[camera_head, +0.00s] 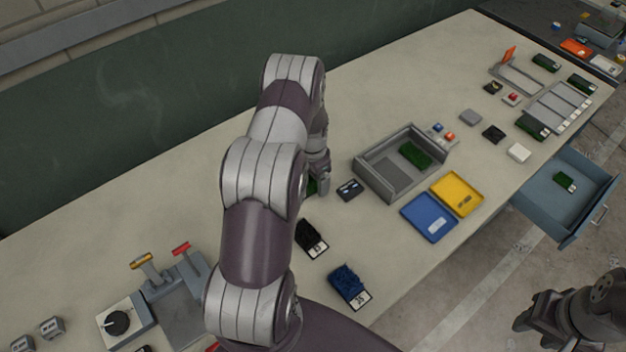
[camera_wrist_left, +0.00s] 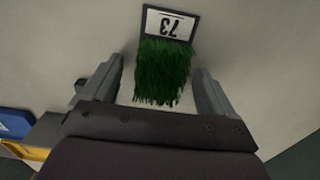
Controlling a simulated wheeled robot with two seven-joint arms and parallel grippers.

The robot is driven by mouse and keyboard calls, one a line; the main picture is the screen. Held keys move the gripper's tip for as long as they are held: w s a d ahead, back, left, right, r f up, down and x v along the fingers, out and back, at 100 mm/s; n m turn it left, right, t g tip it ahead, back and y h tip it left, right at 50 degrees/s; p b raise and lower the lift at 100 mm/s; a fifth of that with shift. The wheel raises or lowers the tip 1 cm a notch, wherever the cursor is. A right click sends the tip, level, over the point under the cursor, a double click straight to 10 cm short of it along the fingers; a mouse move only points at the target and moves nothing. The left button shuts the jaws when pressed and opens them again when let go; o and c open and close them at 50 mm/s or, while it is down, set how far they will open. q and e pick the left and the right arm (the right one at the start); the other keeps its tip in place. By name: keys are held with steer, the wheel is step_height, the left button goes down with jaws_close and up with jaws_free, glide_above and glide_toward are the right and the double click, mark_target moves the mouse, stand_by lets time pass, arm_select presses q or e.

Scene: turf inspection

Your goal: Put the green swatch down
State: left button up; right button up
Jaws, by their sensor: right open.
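The green swatch (camera_wrist_left: 163,72), a tuft of green turf on a dark-edged plate with a white label reading 73, lies between the fingers of my left gripper (camera_wrist_left: 157,68) in the left wrist view. Those fingers stand apart with bare gaps beside the turf, so the gripper looks open around it. In the head view my left gripper (camera_head: 321,190) points down at the bench, and only a sliver of the green swatch (camera_head: 312,186) shows beside it; my arm hides the rest. My right gripper (camera_head: 545,318) is open and empty at the lower right, off the bench.
A grey divided box (camera_head: 364,177) holds another green swatch (camera_head: 414,154). Beside it are a blue tray (camera_head: 416,219) and a yellow tray (camera_head: 468,188). A black swatch (camera_head: 311,239) and a blue swatch (camera_head: 349,287) lie nearer. An open drawer (camera_head: 538,195) juts from the bench's front.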

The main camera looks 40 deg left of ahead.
arm_select(q)
steer(key=shift+a, duration=0.1)
steer(key=c, duration=1)
steer(key=shift+s, duration=0.1)
steer(key=shift+c, duration=0.4)
